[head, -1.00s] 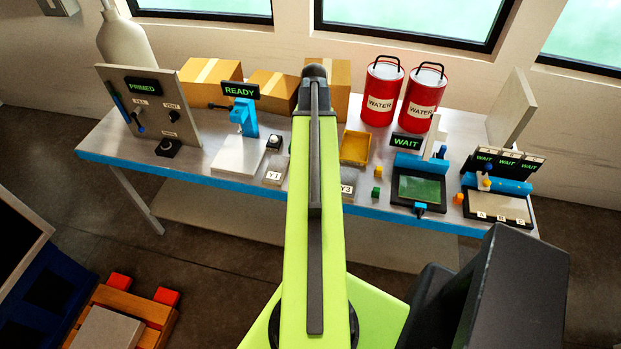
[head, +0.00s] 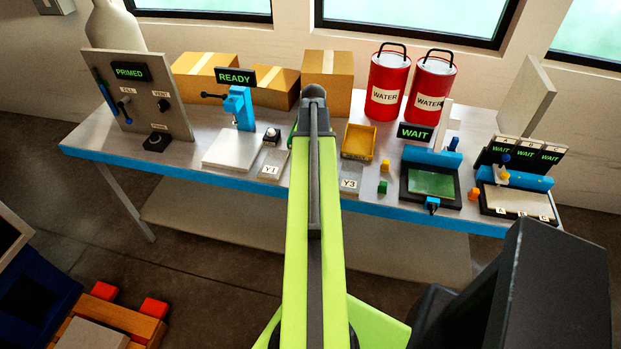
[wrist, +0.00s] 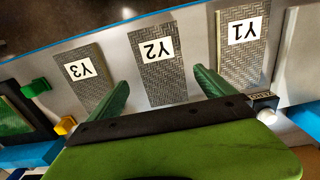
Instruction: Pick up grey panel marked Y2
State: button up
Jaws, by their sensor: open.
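The grey panel marked Y2 (wrist: 159,67) lies flat on the bench in the middle of the wrist view, its label upside down there. In the head view my arm hides it. My gripper (wrist: 166,88) is open, with its two green fingers on either side of the near part of Y2 in the picture. Nothing is held between them. I cannot tell the height of the fingertips above the bench.
Panel Y3 (wrist: 83,79) lies left of Y2 in the wrist view, and panel Y1 (wrist: 242,55) lies right. Green (wrist: 36,87) and yellow (wrist: 65,126) blocks sit beyond Y3. A yellow tray (head: 358,141) and water drums (head: 387,85) stand on the bench (head: 240,175).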

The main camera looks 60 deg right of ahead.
notch_tip(320, 180, down, 4)
jog(key=shift+w+r+b, duration=0.1)
jog(key=shift+r+b, duration=0.15)
jog(key=shift+b, duration=0.85)
jog(key=shift+r, duration=0.2)
jog(key=shift+c, duration=0.2)
jog(key=c, duration=1.5)
jog(key=shift+r+p, duration=0.6)
jog(key=shift+p, duration=0.2)
notch_tip(320, 180, up, 4)
jog(key=p, duration=0.4)
jog(key=s+d+r+p, duration=0.1)
jog(key=s+r+p, duration=0.4)
jog(key=s, duration=0.6)
jog(key=shift+s+d+r+p, duration=0.2)
jog(key=shift+s+r+p, duration=0.15)
